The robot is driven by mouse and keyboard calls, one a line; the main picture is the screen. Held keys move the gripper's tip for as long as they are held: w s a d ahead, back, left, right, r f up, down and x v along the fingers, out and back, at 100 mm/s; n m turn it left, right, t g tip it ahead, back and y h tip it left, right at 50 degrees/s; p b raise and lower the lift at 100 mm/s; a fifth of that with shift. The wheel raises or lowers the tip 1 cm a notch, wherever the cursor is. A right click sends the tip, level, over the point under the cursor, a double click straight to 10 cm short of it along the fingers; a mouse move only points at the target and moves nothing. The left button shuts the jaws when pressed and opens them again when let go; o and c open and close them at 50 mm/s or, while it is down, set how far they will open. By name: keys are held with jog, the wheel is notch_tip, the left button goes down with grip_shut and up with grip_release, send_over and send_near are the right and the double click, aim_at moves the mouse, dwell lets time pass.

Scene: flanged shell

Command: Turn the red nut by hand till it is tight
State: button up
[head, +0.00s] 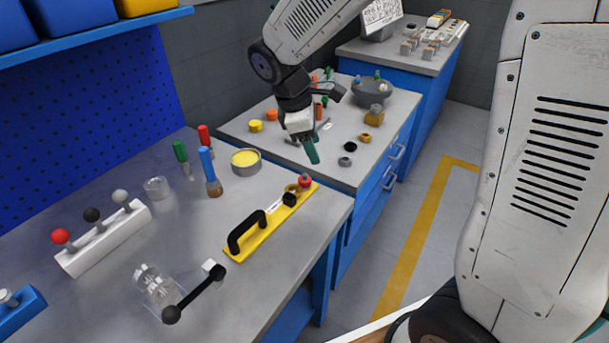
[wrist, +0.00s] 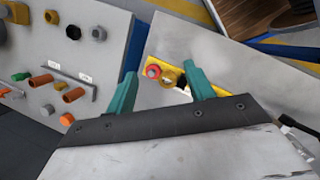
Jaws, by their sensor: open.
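The red nut (head: 305,181) sits at the far right end of a yellow bar (head: 240,247) that lies on the near workbench. The bar also carries a black handle (head: 247,232), a brass-coloured ring (head: 292,188) and a black knob (head: 289,199). My gripper (head: 311,152) hangs above the far end of the bar, apart from the nut. In the wrist view my gripper (wrist: 162,86) is open and empty, with green fingers. The red nut (wrist: 152,71) shows between and beyond the fingertips, nearer the left finger. The nut's underside is hidden.
A yellow-filled tin (head: 246,162), a blue-handled tool (head: 209,168), a clear cup (head: 157,188) and a lever block (head: 105,238) stand left of the bar. A second bench (head: 345,172) behind holds several small parts. The bench surface right of the tin is mostly clear.

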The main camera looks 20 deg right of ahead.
aim_at(306, 178)
jog(key=w+a+f+n, duration=0.1)
jog(key=f, duration=0.1)
jog(key=w+a+f+n, duration=0.1)
jog(key=w+f, duration=0.1)
jog(key=w+f+n, duration=0.1)
jog(key=w+f, duration=0.1)
jog(key=shift+w+a+f+n+h, duration=0.1)
jog(key=shift+a+f+n+h, duration=0.2)
jog(key=shift+a+n+h, duration=0.1)
jog(key=shift+w+f, duration=0.1)
jog(key=shift+f, duration=0.25)
jog(key=x, duration=0.7)
jog(key=shift+d, duration=0.15)
jog(key=c, duration=1)
